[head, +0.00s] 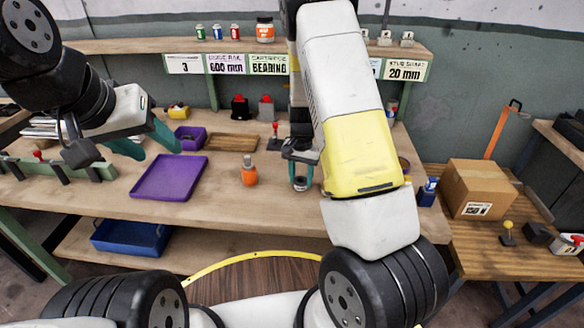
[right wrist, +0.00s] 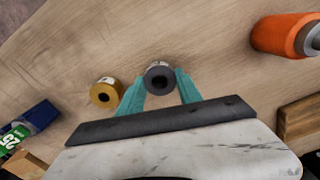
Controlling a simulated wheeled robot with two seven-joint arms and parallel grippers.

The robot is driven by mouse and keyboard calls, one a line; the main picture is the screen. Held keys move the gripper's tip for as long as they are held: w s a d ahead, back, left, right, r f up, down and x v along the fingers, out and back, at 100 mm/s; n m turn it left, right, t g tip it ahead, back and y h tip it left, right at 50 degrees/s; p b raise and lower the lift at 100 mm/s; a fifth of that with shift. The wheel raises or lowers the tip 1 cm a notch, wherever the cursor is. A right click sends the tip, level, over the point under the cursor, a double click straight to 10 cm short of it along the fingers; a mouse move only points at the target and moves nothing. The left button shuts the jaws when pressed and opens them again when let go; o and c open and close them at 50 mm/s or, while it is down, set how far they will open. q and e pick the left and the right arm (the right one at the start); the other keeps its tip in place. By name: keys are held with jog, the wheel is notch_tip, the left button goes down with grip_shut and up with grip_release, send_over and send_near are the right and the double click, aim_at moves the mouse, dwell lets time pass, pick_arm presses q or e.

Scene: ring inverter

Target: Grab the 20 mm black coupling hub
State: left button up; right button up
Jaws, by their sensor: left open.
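The black coupling hub (right wrist: 159,78) shows in the right wrist view as a short dark cylinder with a round bore and a pale label on its side. It sits between the teal fingertips of my right gripper (right wrist: 160,88). The fingers are close on both sides of it; I cannot tell whether they press on it. In the head view my right gripper (head: 301,172) is low over the middle of the bench, with the hub (head: 300,185) partly hidden between its fingers. My left gripper (head: 148,142) is open and empty above the bench's left part.
A gold hub (right wrist: 106,93) stands just left of my right fingers. A purple tray (head: 168,179) lies further left. A blue box (right wrist: 38,117) is at the wrist view's left. Bare bench lies ahead of the hub.

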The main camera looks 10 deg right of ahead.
grip_shut()
jog(key=shift+r, duration=0.1)
